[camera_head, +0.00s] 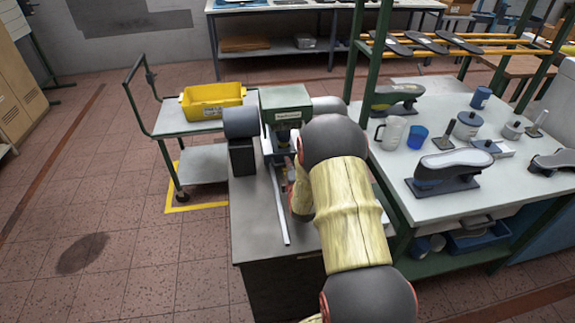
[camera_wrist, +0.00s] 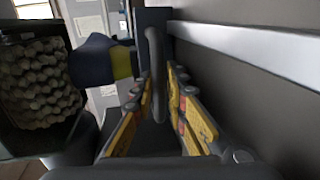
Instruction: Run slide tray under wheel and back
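The bench machine with a green housing (camera_head: 285,103) stands on a grey-topped cabinet in the head view. A thin pale rail (camera_head: 279,200) runs from it toward the near edge. My arm hides my gripper and most of the slide tray there. In the wrist view my gripper (camera_wrist: 160,85) has its yellow-padded fingers on either side of a grey upright handle (camera_wrist: 155,50). The handle nearly fills the gap at the tips; I cannot tell whether both fingers touch it. A rough tan wheel-like part (camera_wrist: 40,85) sits in a dark housing at left. A dark blue piece with a yellow band (camera_wrist: 105,60) lies between it and the handle.
A pale metal bar (camera_wrist: 250,45) runs close on the right of my gripper. A yellow bin (camera_head: 212,100) sits on a trolley to the left. A white table (camera_head: 420,160) with cups and shoe lasts stands close on the right. Floor at left is clear.

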